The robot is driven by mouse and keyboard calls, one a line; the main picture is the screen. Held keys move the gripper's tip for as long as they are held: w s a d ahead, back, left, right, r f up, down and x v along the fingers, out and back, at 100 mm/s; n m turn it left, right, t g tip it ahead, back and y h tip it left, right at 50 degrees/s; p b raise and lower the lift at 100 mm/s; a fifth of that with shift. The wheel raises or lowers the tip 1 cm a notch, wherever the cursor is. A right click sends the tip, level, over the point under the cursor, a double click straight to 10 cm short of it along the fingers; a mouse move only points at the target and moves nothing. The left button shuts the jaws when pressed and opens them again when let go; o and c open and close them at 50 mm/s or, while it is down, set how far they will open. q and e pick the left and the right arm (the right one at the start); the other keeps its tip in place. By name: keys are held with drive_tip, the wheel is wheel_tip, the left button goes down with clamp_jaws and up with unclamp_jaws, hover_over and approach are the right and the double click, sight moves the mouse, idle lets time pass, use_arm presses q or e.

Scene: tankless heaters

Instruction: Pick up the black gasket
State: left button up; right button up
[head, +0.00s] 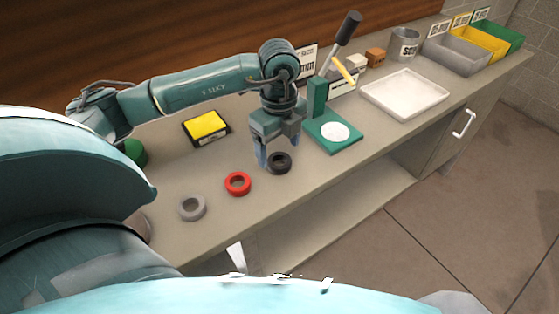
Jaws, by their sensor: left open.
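The black gasket (280,163) is a dark ring lying flat on the workbench (345,165), at the right end of a row of three rings. My left gripper (276,156) points down over the bench right at the black gasket. Its jaws are open, with one fingertip just left of the ring and the other hidden or overlapping its far side. I cannot tell whether the fingers touch the gasket. My right gripper is not in view.
A red ring (238,183) and a grey ring (192,208) lie to the left. A green lever press (333,131) stands close on the right. A white tray (404,94), a yellow-topped box (206,126) and coloured bins (480,43) are farther back.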

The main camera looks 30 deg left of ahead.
sight(280, 160)
use_arm(q)
wheel_tip(280, 160, down, 4)
drive_tip(key=shift+d+r, duration=0.1)
drive_tip(key=shift+r, duration=0.15)
drive_tip(key=shift+c, duration=0.2)
drive_tip(key=c, duration=1)
